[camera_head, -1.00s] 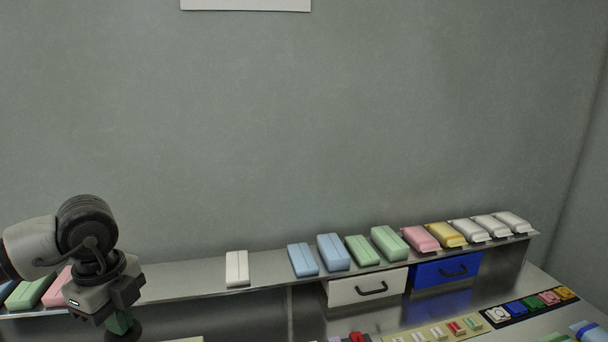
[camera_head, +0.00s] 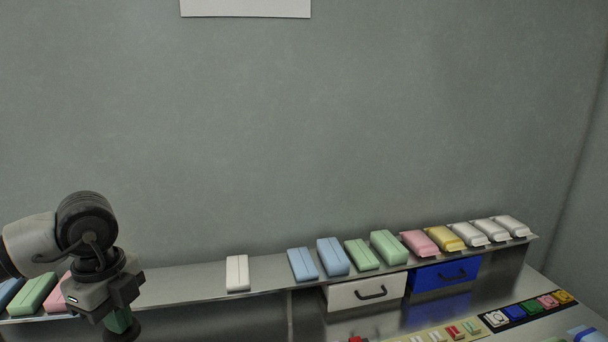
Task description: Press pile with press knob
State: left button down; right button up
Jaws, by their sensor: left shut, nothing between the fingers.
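My left gripper (camera_head: 119,307) is at the lower left, pointing down in front of the shelf, and shut. A small green piece (camera_head: 118,321) shows just under its jaws, above a dark rounded shape (camera_head: 124,334) cut by the bottom edge. I cannot tell whether this dark shape is the press knob, or whether it touches the gripper. No pile under a press can be made out. My right gripper is not in view.
A metal shelf (camera_head: 200,281) holds a white pack (camera_head: 237,273), blue, green, pink, yellow and white packs to the right, and several packs at far left. A white drawer (camera_head: 345,294) and a blue drawer (camera_head: 425,278) are below. Small coloured blocks lie lower right.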

pick_arm(q)
notch_tip(320, 180, up, 13)
jog(key=p, duration=0.7)
jog(key=shift+p, duration=0.4)
